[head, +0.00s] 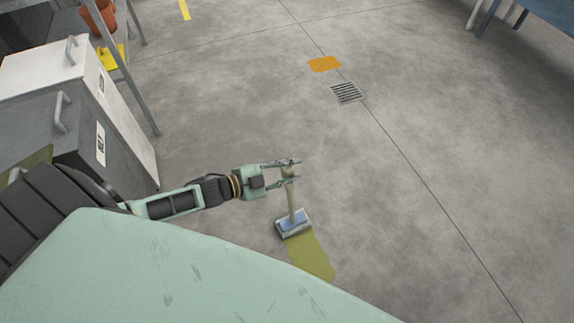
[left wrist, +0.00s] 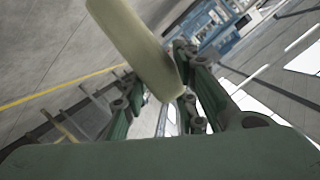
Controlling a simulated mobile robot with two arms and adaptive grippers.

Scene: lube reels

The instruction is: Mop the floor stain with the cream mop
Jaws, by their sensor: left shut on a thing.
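The cream mop (head: 292,205) has a pale cream handle and a flat head with a blue top (head: 293,224). My left gripper (head: 288,173) is shut on the upper part of its handle. The handle also shows large between the fingers in the left wrist view (left wrist: 135,45). The mop head is at the floor, at the upper left end of a yellow-green stain (head: 312,257). The mop covers part of the stain's edge, and my green body may hide its lower end. My right gripper is not in view.
Grey and white cabinets with handles (head: 65,112) stand at the left, beside a metal rack holding an orange-brown pot (head: 98,16). An orange patch (head: 324,64) and a drain grate (head: 347,93) lie farther off. The floor to the right is clear.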

